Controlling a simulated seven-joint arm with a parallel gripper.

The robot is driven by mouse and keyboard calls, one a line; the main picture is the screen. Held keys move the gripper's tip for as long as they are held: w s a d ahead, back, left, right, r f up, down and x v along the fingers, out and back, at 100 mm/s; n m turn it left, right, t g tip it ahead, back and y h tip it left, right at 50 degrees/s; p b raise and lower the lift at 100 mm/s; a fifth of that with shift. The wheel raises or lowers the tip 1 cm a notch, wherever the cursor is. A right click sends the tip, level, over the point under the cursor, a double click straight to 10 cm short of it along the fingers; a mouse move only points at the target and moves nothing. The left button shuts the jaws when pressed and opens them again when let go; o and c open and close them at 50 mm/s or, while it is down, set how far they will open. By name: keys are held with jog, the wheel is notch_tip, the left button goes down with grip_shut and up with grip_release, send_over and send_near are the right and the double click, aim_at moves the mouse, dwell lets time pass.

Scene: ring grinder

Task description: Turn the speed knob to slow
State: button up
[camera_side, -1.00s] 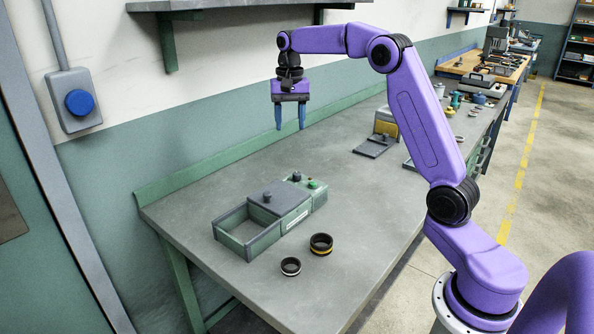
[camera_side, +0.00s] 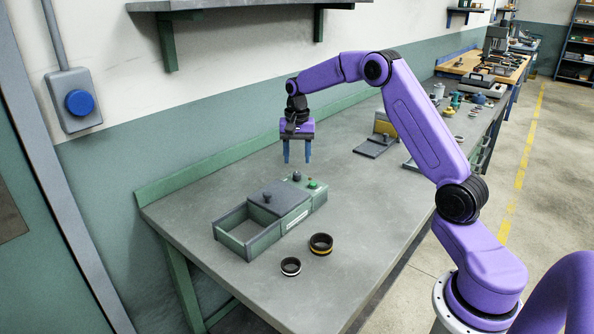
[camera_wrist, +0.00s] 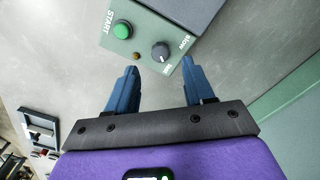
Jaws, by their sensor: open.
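The speed knob (camera_wrist: 160,50) is a dark round knob with a pale mark on the green control panel, with lettering beside it that seems to read "SLOW" on one side. In the side view the knob (camera_side: 297,176) sits at the far right end of the ring grinder (camera_side: 285,205). A green START button (camera_wrist: 122,31) is beside it; it also shows in the side view (camera_side: 313,184). My gripper (camera_side: 297,161) points down above the panel end of the grinder. Its two blue fingers (camera_wrist: 155,85) are open, empty and apart from the knob.
The grinder's open tray (camera_side: 232,243) is at its left end, and a dark knob (camera_side: 267,197) stands on its lid. Two dark rings, one with a yellow band (camera_side: 321,244) and one with a pale band (camera_side: 290,267), lie in front. A grey-and-yellow stand (camera_side: 383,133) is behind.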

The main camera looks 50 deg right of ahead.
aim_at(297, 173)
jog(key=shift+f, duration=2.7)
jog(key=shift+c, duration=0.4)
grip_shut()
